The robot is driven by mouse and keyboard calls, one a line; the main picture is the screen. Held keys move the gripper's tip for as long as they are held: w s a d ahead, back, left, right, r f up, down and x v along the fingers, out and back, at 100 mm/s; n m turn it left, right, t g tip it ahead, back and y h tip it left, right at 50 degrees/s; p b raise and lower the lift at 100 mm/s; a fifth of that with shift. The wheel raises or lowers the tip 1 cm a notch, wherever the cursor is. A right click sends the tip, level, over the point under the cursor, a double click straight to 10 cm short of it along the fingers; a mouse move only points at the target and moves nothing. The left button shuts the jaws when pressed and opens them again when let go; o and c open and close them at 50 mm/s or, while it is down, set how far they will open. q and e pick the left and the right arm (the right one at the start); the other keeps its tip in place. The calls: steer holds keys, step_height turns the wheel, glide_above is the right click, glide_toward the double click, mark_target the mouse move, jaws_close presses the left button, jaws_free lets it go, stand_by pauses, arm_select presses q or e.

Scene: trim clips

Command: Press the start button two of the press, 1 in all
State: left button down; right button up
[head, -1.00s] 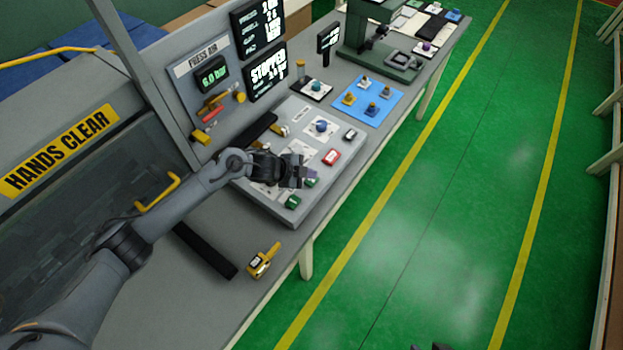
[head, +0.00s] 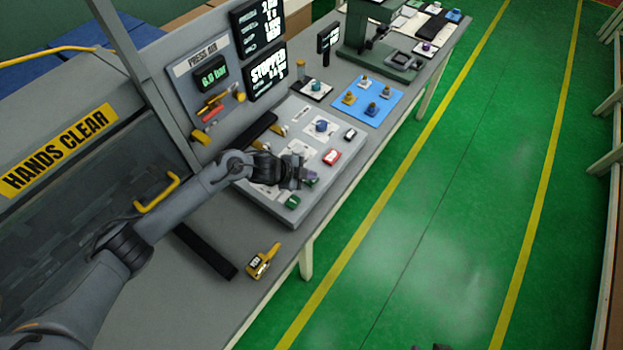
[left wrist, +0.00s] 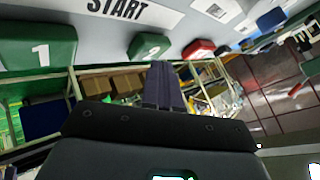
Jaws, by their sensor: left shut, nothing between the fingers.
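The green start button two (left wrist: 150,46) shows its numeral in the left wrist view, beside the green start button one (left wrist: 40,47), below a START label (left wrist: 125,10). In the head view start button one (head: 293,202) is at the near end of the grey press panel (head: 283,215). Start button two is mostly hidden there by my left gripper (head: 303,180). That gripper is shut and empty, its fingertips right at button two. I cannot tell whether they touch it. In the left wrist view the shut fingers (left wrist: 163,85) reach up toward button two's lower edge.
A red button (head: 331,157) and a blue knob (head: 321,125) are on the panel farther along. A yellow tool (head: 263,262) lies near the table's front edge. The display (head: 267,70) reads STOPPED. A dark bit at the bottom edge may be my right arm.

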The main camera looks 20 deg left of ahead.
mark_target(309, 182)
arm_select(q)
steer(key=shift+f+b, duration=0.35)
steer(key=shift+f, duration=0.2)
stand_by(0.4)
steer(key=shift+r, duration=0.15)
stand_by(0.3)
steer(key=shift+r+p, duration=0.85)
steer(key=shift+p, duration=0.1)
steer(key=shift+r, duration=0.1)
step_height(309, 182, up, 5)
steer(key=p, duration=0.4)
steer(key=shift+p, duration=0.35)
